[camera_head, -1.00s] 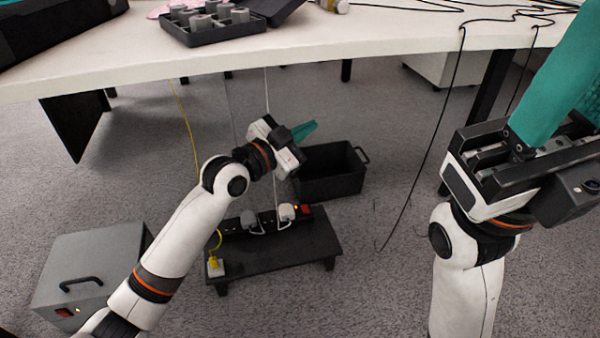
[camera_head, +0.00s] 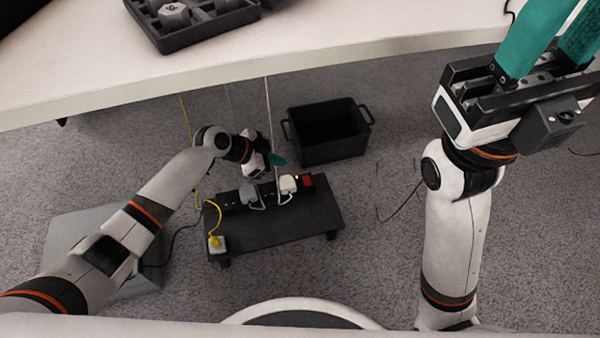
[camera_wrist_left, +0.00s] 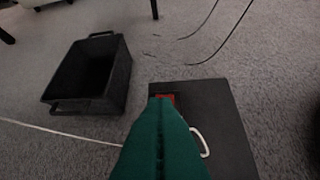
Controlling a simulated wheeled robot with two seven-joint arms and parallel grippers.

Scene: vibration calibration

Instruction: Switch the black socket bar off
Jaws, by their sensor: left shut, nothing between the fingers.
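The black socket bar (camera_head: 231,200) lies along the back of a low black stand (camera_head: 283,231) on the floor under the table. Its red switch (camera_head: 307,181) is at the bar's right end and also shows in the left wrist view (camera_wrist_left: 165,97), just past my fingertips. White plugs (camera_head: 288,184) sit in the bar left of the switch. My left gripper (camera_head: 277,160) is shut and empty, above and behind the bar, a little left of the switch. In the wrist view its green fingers hide most of the bar. My right gripper (camera_head: 548,50) is raised at right, its green fingers apart; their tips are out of frame.
A black crate (camera_head: 328,132) stands on the floor behind the stand. A yellow cable (camera_head: 217,215) runs to a plug on the stand's left. White cables hang near my left gripper. The white table (camera_head: 330,40) spans above. A grey box (camera_head: 75,240) is partly behind my left arm.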

